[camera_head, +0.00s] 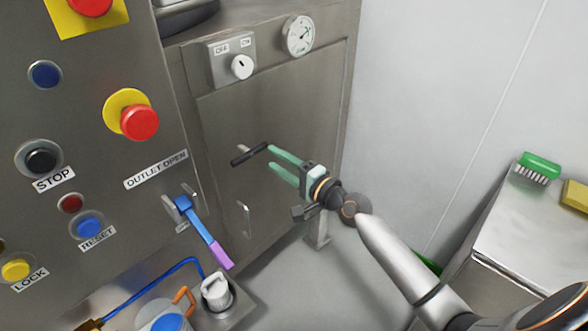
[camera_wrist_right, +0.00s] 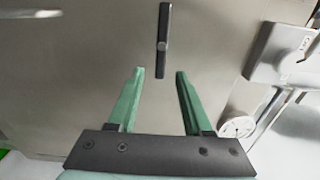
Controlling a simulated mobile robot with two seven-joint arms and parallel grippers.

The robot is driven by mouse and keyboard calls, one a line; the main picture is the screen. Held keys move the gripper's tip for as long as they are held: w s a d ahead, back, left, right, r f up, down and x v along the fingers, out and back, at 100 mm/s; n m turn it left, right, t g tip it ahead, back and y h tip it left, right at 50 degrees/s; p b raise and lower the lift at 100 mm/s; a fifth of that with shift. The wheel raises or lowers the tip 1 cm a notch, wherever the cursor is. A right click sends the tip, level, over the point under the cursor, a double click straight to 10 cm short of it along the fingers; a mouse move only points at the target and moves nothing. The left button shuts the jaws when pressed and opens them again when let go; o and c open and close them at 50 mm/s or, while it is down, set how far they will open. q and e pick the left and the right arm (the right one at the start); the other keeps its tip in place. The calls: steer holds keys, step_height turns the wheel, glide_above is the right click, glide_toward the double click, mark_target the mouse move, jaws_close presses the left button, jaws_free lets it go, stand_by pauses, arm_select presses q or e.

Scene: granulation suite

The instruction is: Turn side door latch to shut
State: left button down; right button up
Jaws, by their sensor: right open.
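The side door latch is a dark bar (camera_head: 249,154) on the steel side door (camera_head: 290,110), slanting slightly up to the right in the head view. In the right wrist view the latch (camera_wrist_right: 163,40) stands upright with a round pivot at its middle, just beyond the fingertips. My right gripper (camera_head: 271,158) has green fingers, spread and empty, pointing at the door. Its fingers (camera_wrist_right: 160,72) show a gap below the latch in the wrist view; I see no contact there. My left gripper is out of view.
An OFF/ON switch box (camera_head: 232,60) and a gauge (camera_head: 299,35) sit above the door. A silver handle (camera_head: 244,220) is below the latch. A blue lever (camera_head: 206,232) and panel buttons are left. A bench (camera_head: 500,245) with a green brush (camera_head: 538,168) stands right.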

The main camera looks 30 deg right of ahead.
steer(key=shift+v, duration=2.8)
steer(key=s+a+f+n+g+h+p, duration=0.2)
steer(key=s+f+n, duration=0.6)
steer(key=s, duration=0.4)
steer(key=s+a+f+n+g+h+p, duration=0.1)
steer(key=s+a+f+n+g+p, duration=0.4)
steer(key=s+f+n, duration=0.3)
steer(key=s+a+f, duration=0.1)
steer(key=s+f, duration=0.2)
steer(key=s, duration=0.1)
steer(key=shift+s+a+f+g+h, duration=0.15)
steer(key=shift+s+f+g+h, duration=0.15)
steer(key=shift+g+h, duration=0.1)
